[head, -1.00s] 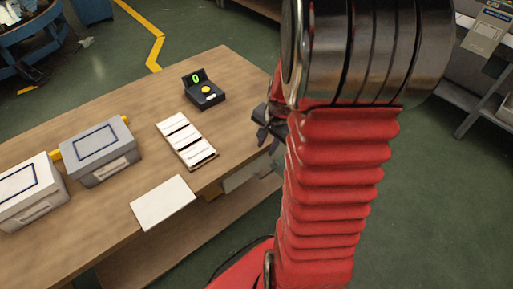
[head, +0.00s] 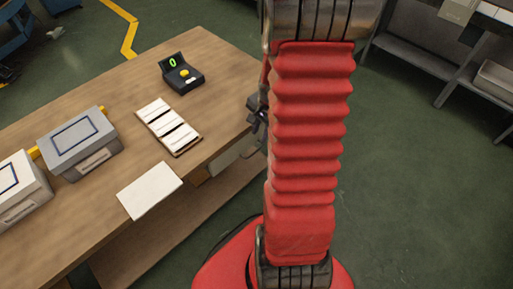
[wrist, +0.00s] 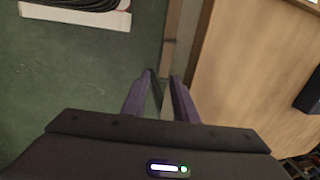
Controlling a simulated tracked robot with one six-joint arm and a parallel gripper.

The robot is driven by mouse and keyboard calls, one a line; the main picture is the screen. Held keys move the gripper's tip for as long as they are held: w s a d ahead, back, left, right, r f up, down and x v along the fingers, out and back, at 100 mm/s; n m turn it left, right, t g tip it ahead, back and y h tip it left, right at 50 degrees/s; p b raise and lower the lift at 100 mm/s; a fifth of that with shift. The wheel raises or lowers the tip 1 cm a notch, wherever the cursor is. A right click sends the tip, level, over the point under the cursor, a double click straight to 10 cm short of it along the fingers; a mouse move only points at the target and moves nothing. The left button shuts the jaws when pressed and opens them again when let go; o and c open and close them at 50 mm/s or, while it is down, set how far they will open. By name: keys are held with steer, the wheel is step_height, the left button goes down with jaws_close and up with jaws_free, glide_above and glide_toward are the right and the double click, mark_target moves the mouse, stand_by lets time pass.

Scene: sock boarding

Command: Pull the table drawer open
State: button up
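The wooden table (head: 110,115) fills the left of the head view. A pale panel (head: 230,163) shows below its front edge, partly behind my arm; it may be the drawer, but I cannot make out a handle or whether it is open. My gripper (head: 258,112) is by the table's right end, largely hidden by my red arm. In the wrist view my gripper (wrist: 162,75) has its two dark fingers apart with a narrow gap. A brown strip and a small grey part show beyond the tips; I cannot tell if they touch. The tabletop (wrist: 240,70) is at right.
On the table are two grey boxes (head: 80,145) (head: 18,190), a white sheet (head: 150,190), a tray with white strips (head: 168,126) and a black device with a yellow button (head: 182,74). Metal shelving (head: 430,75) stands at right. Green floor between is clear.

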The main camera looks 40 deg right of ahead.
step_height(320, 180, down, 12)
steer(key=w, duration=0.2)
steer(key=shift+r, duration=0.15)
stand_by(0.5)
steer(key=shift+c, duration=0.2)
jaws_close()
stand_by(1.1)
